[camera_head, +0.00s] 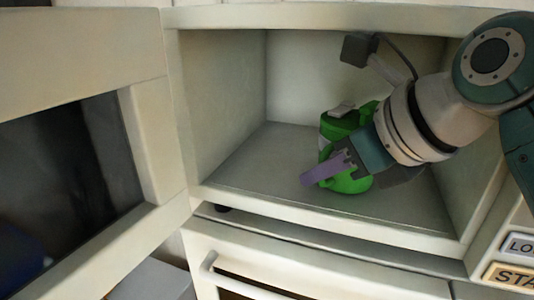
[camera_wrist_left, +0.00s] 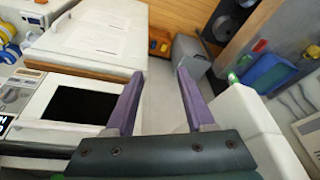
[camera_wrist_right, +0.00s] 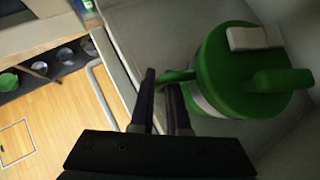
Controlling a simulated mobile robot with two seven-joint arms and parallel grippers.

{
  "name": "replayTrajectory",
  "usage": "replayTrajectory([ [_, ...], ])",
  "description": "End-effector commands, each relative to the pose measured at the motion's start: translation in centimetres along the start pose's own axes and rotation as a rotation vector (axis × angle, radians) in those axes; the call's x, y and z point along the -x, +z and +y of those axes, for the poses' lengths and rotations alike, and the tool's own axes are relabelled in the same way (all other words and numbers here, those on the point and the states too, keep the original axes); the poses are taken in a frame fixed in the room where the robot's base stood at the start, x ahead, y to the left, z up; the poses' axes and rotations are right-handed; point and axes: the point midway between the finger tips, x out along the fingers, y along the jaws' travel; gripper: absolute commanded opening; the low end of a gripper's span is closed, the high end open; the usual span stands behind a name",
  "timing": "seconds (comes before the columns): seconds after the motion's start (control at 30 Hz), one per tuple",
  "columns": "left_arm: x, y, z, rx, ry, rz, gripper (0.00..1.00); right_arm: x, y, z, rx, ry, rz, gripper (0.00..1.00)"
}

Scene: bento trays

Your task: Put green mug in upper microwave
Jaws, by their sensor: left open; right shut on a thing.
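The green mug (camera_head: 347,184) has a green lid with a pale tab and looks roughly upright. It is inside the open upper microwave (camera_head: 320,212), near the front of its floor. I cannot tell whether its base touches the floor. My right gripper (camera_head: 326,170) reaches in from the right and is shut on the mug's handle. The mug (camera_wrist_right: 243,85) also shows large in the right wrist view, its handle between the fingers (camera_wrist_right: 163,80). My left gripper (camera_wrist_left: 160,75) shows only in the left wrist view, open and empty, away from the mug.
The microwave door (camera_head: 150,150) stands open on the left. The cavity has free floor left of and behind the mug. Pale appliances (camera_wrist_left: 90,45) face the left wrist.

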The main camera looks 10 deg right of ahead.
Motion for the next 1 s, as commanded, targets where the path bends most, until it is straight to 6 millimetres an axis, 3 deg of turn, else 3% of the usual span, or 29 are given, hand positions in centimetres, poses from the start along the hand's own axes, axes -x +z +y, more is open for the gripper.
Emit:
replayTrajectory([
  [0.13,0.0,0.1,-0.1,-0.004,-0.003,-0.002,0.54,-0.2,-0.1,0.0,0.001,-0.001,-0.005,0.00],
  [0.17,0.0,0.1,-0.1,-0.004,-0.004,-0.002,0.54,-0.3,-0.2,0.0,0.000,0.000,0.000,0.17],
  [0.4,0.0,0.1,-0.1,-0.005,-0.004,-0.003,0.54,-0.2,-0.2,0.0,0.000,0.000,0.000,0.44],
  [0.77,-0.3,0.2,-0.1,-0.003,-0.003,-0.003,0.54,0.4,0.1,-0.1,0.000,-0.003,-0.004,0.44],
  [1.0,-1.9,0.7,0.1,0.003,0.002,-0.002,0.54,4.3,0.0,-0.1,0.000,-0.005,-0.009,0.44],
])
